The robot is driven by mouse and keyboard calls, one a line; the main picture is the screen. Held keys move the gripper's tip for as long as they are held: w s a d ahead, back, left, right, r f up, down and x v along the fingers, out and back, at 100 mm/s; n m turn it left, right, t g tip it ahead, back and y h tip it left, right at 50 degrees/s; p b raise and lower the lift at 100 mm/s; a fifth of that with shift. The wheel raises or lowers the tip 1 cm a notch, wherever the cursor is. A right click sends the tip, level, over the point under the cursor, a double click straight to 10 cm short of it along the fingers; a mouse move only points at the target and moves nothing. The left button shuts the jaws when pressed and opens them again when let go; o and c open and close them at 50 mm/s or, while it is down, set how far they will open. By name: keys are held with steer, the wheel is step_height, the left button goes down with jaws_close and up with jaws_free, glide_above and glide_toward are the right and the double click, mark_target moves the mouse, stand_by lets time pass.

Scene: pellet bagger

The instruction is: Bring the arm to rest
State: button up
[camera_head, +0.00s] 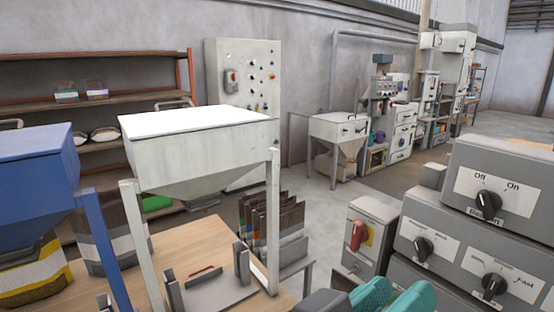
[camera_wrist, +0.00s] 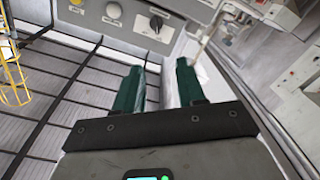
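My gripper (camera_wrist: 158,80) shows in the wrist view with two dark green fingers. They stand apart with a clear gap, and no held object is visible between them. In the head view the teal fingers of my gripper (camera_head: 393,296) show at the bottom edge, in front of the grey control boxes; the rest of the arm is mostly out of frame. In the wrist view a grey panel (camera_wrist: 185,45) with knobs lies beyond the fingertips; I cannot tell the distance.
Grey control boxes (camera_head: 470,220) with knobs stand close at the right. A box with a red switch (camera_head: 358,236) stands left of them. A white hopper (camera_head: 195,150) stands over a wooden table (camera_head: 195,245). A blue hopper (camera_head: 35,180) is at far left. Open floor (camera_head: 325,205) lies beyond.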

steer(key=d+f+n+g+y, duration=0.1)
steer(key=d+f+g+y, duration=0.1)
steer(key=d+f, duration=0.5)
steer(key=w+d+f+n+g+y, duration=0.1)
steer(key=d+f+n+y, duration=0.15)
steer(key=f, duration=0.75)
steer(key=d+f+n+g+y, duration=0.1)
steer(key=d+f+g+y, duration=0.1)
steer(key=d+f, duration=0.5)
steer(key=s+f+g+y, duration=0.4)
steer(key=s+f+y, duration=0.3)
steer(key=s+f, duration=1.1)
step_height(320, 180, down, 2)
steer(key=shift+d+f+m+g, duration=0.1)
steer(key=shift+d+m+g, duration=0.1)
steer(key=shift+m+g, duration=0.25)
steer(key=shift+y, duration=0.25)
